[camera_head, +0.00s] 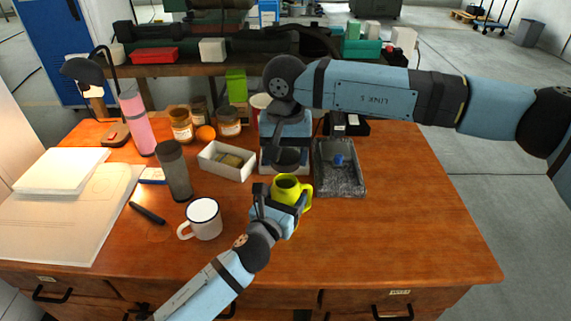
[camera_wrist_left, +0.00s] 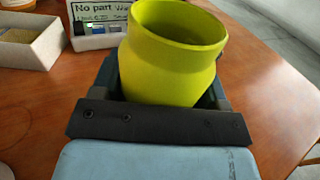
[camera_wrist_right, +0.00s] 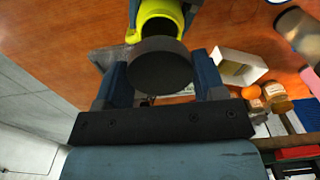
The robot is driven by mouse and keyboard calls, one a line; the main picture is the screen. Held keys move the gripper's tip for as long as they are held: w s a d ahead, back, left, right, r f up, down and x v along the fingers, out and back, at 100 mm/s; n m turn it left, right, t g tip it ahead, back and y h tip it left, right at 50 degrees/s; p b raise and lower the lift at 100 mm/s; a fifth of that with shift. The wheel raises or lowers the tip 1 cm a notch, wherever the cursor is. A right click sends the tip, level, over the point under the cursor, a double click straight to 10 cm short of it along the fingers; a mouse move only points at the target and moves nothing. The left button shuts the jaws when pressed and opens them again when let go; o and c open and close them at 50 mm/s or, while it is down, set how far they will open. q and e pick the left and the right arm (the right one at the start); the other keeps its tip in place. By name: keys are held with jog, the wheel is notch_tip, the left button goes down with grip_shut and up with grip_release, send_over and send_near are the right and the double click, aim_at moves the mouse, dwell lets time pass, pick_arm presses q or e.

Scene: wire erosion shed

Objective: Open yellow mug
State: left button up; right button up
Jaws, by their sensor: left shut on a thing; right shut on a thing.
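The yellow mug (camera_head: 305,194) is upright near the middle of the desk, its open mouth showing. My left gripper (camera_head: 277,200) is shut on the mug's body; the left wrist view shows the mug (camera_wrist_left: 172,60) between the fingers. The dark round lid (camera_wrist_right: 160,66) is apart from the mug and held between the fingers of my right gripper (camera_wrist_right: 163,80). In the head view the lid (camera_head: 287,158) is behind and above the mug, partly hidden by my right gripper. The right wrist view shows the mug (camera_wrist_right: 156,20) just beyond the lid.
A grey tray (camera_head: 341,185) with a blue item lies right of the mug. A white box (camera_head: 227,160), an enamel mug (camera_head: 204,218) and a grey tumbler (camera_head: 174,172) stand to the left. Jars and an orange (camera_head: 206,133) are behind. The desk's front right is clear.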

pick_arm(q)
jog(key=o, duration=1.8)
